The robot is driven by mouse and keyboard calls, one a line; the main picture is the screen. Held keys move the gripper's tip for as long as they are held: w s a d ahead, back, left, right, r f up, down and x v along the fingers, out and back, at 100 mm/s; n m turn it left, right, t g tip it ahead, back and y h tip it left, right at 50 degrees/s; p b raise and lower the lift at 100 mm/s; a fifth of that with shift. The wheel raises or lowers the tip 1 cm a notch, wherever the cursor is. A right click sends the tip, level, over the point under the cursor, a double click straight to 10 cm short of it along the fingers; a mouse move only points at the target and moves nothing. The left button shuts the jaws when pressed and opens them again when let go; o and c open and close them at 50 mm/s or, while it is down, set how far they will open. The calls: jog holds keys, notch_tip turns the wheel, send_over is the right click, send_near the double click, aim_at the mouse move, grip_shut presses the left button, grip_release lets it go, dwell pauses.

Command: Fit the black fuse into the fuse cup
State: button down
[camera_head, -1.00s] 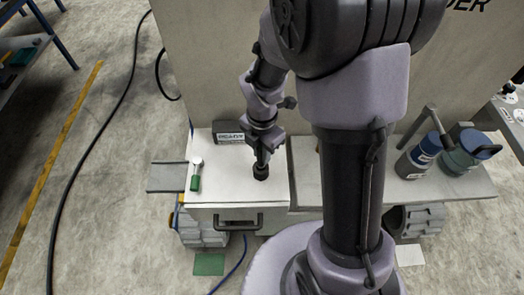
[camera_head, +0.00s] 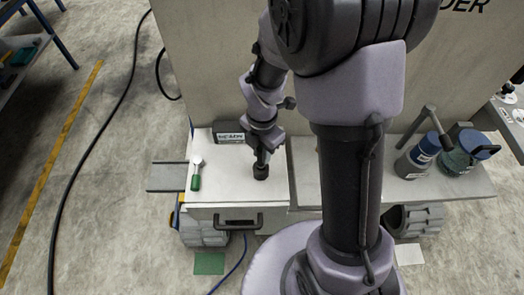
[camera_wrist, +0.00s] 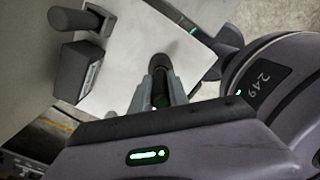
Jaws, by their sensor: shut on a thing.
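My gripper (camera_head: 263,158) points down at the white work surface, just above the dark round fuse cup (camera_head: 261,173). In the wrist view my gripper (camera_wrist: 161,86) is shut on a slim dark piece, the black fuse (camera_wrist: 160,98), which shows between the fingers. The fuse cup (camera_wrist: 160,62) shows as a dark round shape just beyond the fingertips. The fuse's lower end is hidden, so I cannot tell whether it touches the cup or is inside it.
A dark labelled block (camera_head: 229,132) stands behind and left of the cup. Blue-topped containers (camera_head: 420,155) stand at the right. The white surface (camera_head: 225,185) in front is clear.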

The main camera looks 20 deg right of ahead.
jog(key=shift+f+b, duration=1.7)
jog(key=shift+f, duration=0.6)
jog(key=c, duration=1.2)
grip_release()
jog(key=shift+r, duration=0.1)
notch_tip(320, 180, up, 17)
jog(key=p, duration=0.8)
jog(key=shift+r, duration=0.15)
